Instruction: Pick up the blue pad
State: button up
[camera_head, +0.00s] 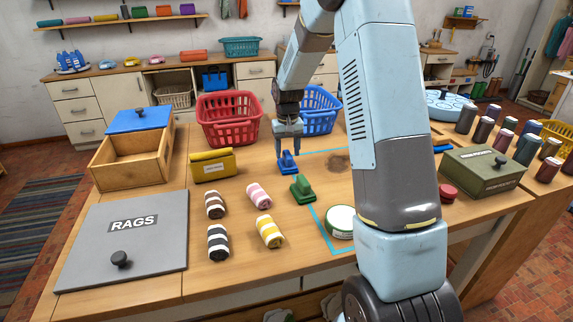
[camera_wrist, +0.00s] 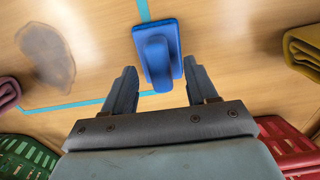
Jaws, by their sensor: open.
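The blue pad (camera_head: 289,163) lies on the wooden table, with a raised blue handle on top. In the wrist view the blue pad (camera_wrist: 157,54) is ahead of the jaws, its handle pointing down between the fingertips. My gripper (camera_head: 287,152) points down just above it. In the wrist view my gripper (camera_wrist: 159,72) is open, one finger on each side of the pad's near end, with nothing held. I cannot tell whether the fingers touch the pad.
A green pad (camera_head: 302,189) stands close in front. A red basket (camera_head: 228,122) and a blue basket (camera_head: 320,122) stand behind. A yellow folded cloth (camera_head: 212,166) lies to the left. Several striped rolls (camera_head: 257,195) lie nearer. A dark stain (camera_head: 338,160) marks the table.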

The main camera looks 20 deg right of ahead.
jog(key=shift+f, duration=1)
grip_shut()
jog(key=shift+r, duration=0.15)
jog(key=shift+r, duration=0.25)
notch_tip(320, 180, up, 3)
jog(key=shift+f, duration=0.15)
jog(key=s+a+r, duration=0.3)
jog(key=s+r, duration=0.6)
jog(key=s, duration=0.4)
jog(key=shift+s+a+r, duration=0.15)
jog(key=shift+s+r, duration=0.1)
jog(key=shift+s, duration=0.05)
